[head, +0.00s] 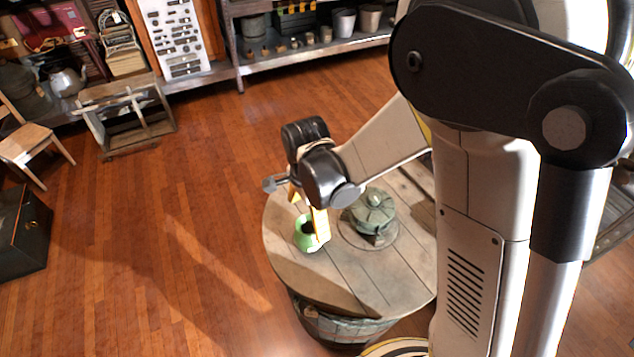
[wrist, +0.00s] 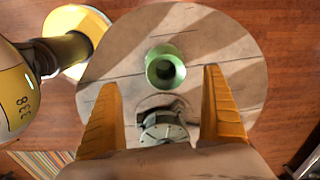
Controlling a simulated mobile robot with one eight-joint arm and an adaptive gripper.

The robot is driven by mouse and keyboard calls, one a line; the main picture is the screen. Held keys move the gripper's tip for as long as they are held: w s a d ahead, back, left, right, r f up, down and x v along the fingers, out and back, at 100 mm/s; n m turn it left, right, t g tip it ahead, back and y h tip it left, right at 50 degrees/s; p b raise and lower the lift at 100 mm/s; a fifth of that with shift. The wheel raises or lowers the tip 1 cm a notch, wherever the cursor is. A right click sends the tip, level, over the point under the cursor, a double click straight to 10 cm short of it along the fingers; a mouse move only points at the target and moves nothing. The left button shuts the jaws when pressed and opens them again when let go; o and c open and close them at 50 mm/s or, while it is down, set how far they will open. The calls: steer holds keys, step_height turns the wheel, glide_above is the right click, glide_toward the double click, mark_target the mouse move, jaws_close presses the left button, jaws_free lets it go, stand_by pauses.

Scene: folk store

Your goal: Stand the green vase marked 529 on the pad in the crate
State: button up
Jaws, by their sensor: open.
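A small green vase (head: 300,242) stands on a round wooden tabletop (head: 340,285), near its left side. In the wrist view the vase (wrist: 153,80) shows its dark round mouth from above. No number can be read on it. My gripper (head: 307,212) is above the vase with its yellow fingers apart. In the wrist view my gripper (wrist: 160,82) has one finger to each side of the vase, with space on both sides, and nothing is held. I cannot make out a crate with a pad in either view.
A dark green lidded vessel (head: 374,213) stands on the same tabletop, close right of the vase; its top (wrist: 163,133) lies between my fingers in the wrist view. A wooden carrier (head: 125,115), a chair (head: 35,145) and a dark chest (head: 22,235) stand on the floor at left.

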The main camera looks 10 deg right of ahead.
mark_target(309, 236)
steer(key=shift+m, duration=0.3)
step_height(309, 236, down, 6)
steer(key=shift+r+b, duration=0.2)
steer(key=shift+b, duration=0.95)
steer(key=f+b, duration=0.1)
steer(key=f, duration=0.2)
steer(key=w+f+b, duration=0.1)
steer(key=f+b, duration=0.1)
steer(key=shift+f, duration=0.4)
steer(key=shift+r, duration=0.1)
steer(key=c, duration=1.5)
steer(key=shift+r, duration=0.1)
